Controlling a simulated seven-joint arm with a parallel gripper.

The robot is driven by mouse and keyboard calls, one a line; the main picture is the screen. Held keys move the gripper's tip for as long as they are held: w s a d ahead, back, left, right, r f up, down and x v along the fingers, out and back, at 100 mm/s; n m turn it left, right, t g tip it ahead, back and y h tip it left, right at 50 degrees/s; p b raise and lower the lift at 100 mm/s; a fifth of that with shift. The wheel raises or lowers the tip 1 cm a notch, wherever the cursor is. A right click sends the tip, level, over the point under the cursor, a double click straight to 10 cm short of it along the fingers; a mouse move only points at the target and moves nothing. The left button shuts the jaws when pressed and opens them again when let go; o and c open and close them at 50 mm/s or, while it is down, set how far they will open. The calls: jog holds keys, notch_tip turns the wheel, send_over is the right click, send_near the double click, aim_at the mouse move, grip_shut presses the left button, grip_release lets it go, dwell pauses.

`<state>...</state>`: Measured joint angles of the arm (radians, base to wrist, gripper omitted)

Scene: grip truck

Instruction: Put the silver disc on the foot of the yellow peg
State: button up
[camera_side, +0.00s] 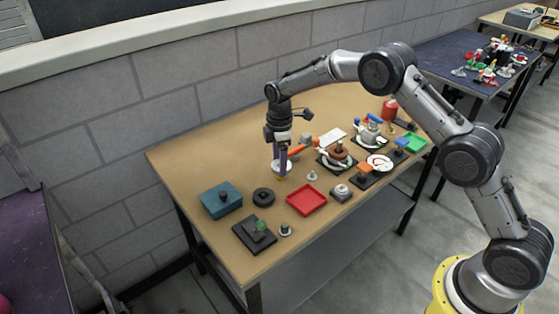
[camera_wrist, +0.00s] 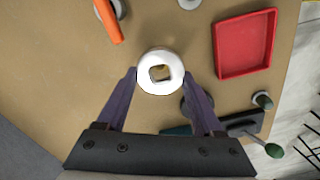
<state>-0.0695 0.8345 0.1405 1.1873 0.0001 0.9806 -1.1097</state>
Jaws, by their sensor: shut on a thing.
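The silver disc (camera_side: 283,165) is a pale ring with a squarish hole. It sits between the two purple fingers of my gripper (camera_side: 281,158), low over the left part of the table. In the wrist view the fingertips of my gripper (camera_wrist: 160,75) close on opposite sides of the disc (camera_wrist: 147,83). A small yellow piece (camera_side: 280,178), which looks like the yellow peg, shows directly under the disc in the side view. The disc hides most of it from above. I cannot tell whether disc and peg touch.
A red tray (camera_side: 306,199), black ring (camera_side: 263,197) and teal box (camera_side: 221,200) stand nearer the front edge. An orange-handled thing (camera_side: 298,149) lies close to the right of my gripper. Several dark-based items crowd the table's right half. The back left tabletop is clear.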

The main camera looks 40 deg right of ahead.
jog(key=shift+f, duration=1.5)
dwell(1.8)
jog(key=o, duration=1.5)
jog(key=shift+c, duration=0.2)
jog(key=shift+r, duration=3.75)
